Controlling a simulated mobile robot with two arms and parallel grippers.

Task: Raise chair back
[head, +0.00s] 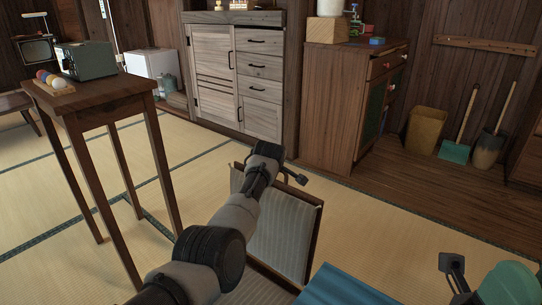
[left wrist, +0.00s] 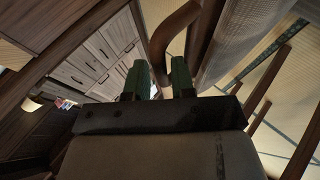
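The chair's back (head: 281,236), pale striped fabric in a dark wooden frame, is at the lower middle of the head view, leaning and partly hidden by my left arm. My left gripper reaches over it; its fingers are hidden there. In the left wrist view my left gripper (left wrist: 156,82) has two green fingers spread apart. A curved brown wooden chair part (left wrist: 176,34) runs down to the gap between them; I cannot tell if they touch it. The striped fabric (left wrist: 236,42) is just right of it. My right wrist is at the lower right of the head view; its fingers do not show.
A small wooden table (head: 98,97) with a grey-green appliance (head: 86,61) stands at the left. A cabinet (head: 241,78) and a chest (head: 340,106) line the back. Tatami (head: 185,138) between is clear.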

